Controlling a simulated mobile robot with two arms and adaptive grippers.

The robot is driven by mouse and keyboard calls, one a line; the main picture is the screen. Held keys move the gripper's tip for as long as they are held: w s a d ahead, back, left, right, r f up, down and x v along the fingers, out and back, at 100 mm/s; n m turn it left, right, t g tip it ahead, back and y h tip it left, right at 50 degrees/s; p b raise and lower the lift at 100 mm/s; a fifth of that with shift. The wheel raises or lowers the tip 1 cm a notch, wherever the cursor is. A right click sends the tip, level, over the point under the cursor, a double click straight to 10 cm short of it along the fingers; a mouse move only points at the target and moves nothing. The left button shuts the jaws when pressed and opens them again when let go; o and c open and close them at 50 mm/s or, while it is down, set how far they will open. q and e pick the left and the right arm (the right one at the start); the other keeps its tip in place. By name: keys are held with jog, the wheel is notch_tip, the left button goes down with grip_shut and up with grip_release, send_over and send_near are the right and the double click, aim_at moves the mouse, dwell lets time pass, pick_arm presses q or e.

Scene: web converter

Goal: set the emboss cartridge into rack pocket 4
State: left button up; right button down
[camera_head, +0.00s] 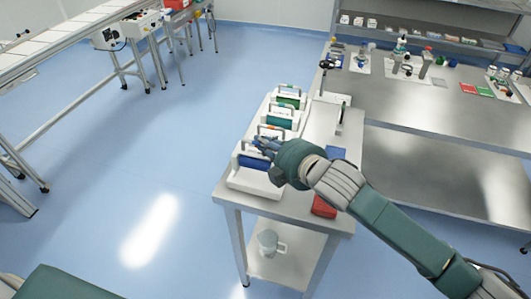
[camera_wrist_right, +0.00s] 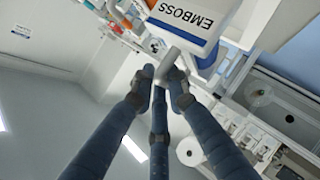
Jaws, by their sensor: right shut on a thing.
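The emboss cartridge (camera_head: 252,163) is white with a blue roller and a top handle, at the near end of the rack in the head view. In the right wrist view its label reads EMBOSS (camera_wrist_right: 190,18). My right gripper (camera_head: 266,146) is shut on its handle, and the fingers close around the handle in the right wrist view (camera_wrist_right: 168,75). The rack (camera_head: 262,108) runs along the left side of the steel table, with other cartridges behind. The pocket numbers do not show, and I cannot tell whether the held cartridge touches the rack. My left gripper is out of view.
A green cartridge (camera_head: 288,101) and a teal one (camera_head: 279,122) stand farther back in the rack. A red item (camera_head: 324,207) lies on the table (camera_head: 318,125). A jug (camera_head: 268,243) stands on the lower shelf. A workbench (camera_head: 440,105) is at right; open floor lies left.

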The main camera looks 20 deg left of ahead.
aim_at(270, 161)
notch_tip(270, 161, down, 4)
jog(key=shift+s+r, duration=0.1)
jog(key=shift+r, duration=0.15)
jog(key=shift+s+d+f, duration=0.2)
jog(key=shift+f, duration=0.45)
jog(key=c, duration=1.7)
grip_release()
jog(key=shift+f, duration=0.2)
jog(key=shift+w, duration=0.1)
jog(key=shift+a+r, duration=0.1)
jog(key=shift+s+r, duration=0.1)
jog(key=shift+s, duration=0.1)
jog(key=v, duration=0.4)
jog(key=b+v, duration=0.1)
jog(key=v, duration=0.6)
jog(key=shift+r, duration=0.5)
